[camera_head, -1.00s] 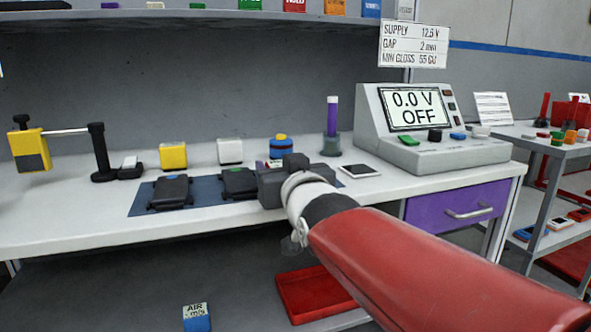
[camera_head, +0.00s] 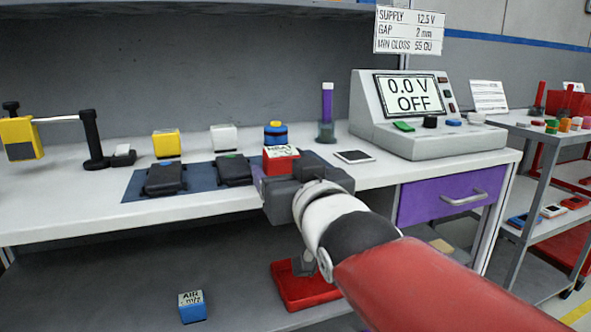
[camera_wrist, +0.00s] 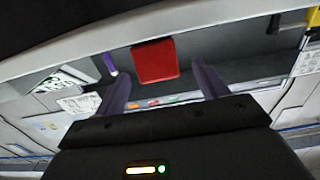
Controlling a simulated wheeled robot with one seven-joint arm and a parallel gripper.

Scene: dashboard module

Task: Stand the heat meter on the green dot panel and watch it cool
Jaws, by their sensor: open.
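The heat meter (camera_head: 281,158) is a red block with a white top label reading HEAT. It shows at the near edge of the bench in the head view and as a red block (camera_wrist: 155,62) in the wrist view. My gripper (camera_head: 273,176) is open beside it. In the wrist view its purple fingers (camera_wrist: 160,80) are spread to either side of the red block, with gaps showing; contact is not visible. A dark panel with a green spot (camera_head: 233,171) lies on the blue mat left of the meter. The gripper hides the meter's lower part.
Another dark panel (camera_head: 164,179) lies left on the mat (camera_head: 132,188). Yellow (camera_head: 166,143) and white (camera_head: 224,138) blocks stand behind. A blue-yellow item (camera_head: 275,133), a purple cylinder (camera_head: 327,103) and a console (camera_head: 420,145) reading 0.0 V OFF stand right. A red tray (camera_head: 305,299) is below.

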